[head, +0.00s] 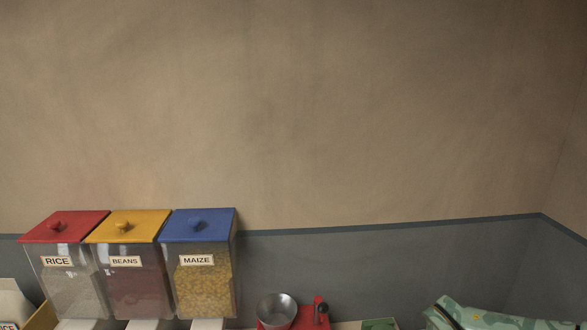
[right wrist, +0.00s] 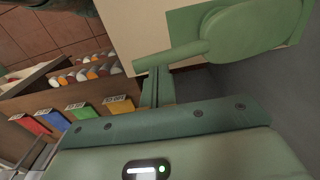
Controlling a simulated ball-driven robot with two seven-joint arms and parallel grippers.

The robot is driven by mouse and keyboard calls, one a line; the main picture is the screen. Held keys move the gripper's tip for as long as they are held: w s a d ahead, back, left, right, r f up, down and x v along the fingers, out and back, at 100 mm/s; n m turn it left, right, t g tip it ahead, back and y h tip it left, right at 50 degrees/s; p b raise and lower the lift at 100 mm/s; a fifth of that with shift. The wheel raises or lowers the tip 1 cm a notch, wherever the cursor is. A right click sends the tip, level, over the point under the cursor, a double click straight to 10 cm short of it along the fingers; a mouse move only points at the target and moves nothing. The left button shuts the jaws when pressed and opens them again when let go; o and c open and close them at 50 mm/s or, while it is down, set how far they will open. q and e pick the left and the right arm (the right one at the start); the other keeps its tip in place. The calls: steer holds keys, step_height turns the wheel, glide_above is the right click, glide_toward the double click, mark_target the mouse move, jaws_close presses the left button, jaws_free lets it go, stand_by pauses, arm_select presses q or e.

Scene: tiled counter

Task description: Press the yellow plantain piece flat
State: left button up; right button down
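No yellow plantain piece shows in either view. In the right wrist view, a green press-like tool with a round paddle and a straight handle (right wrist: 255,30) lies over a cream board with a darker green area. My right gripper (right wrist: 157,85) shows as narrow green finger parts above its wide body, right at the handle. The handle crosses just beyond the fingers; whether they touch or grip it I cannot tell. The underside of the paddle is hidden. My left gripper is in neither view.
In the head view, rice (head: 72,280), beans (head: 133,280) and maize (head: 203,280) bins stand at the left. A metal bowl (head: 277,310) sits on a red scale. A green bag (head: 470,315) lies at right. Colored packets (right wrist: 78,112) show in the right wrist view.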

steer(key=shift+f+b, duration=0.75)
steer(key=shift+f, duration=0.4)
stand_by(0.4)
stand_by(0.6)
step_height(320, 180, up, 9)
steer(key=p, duration=0.8)
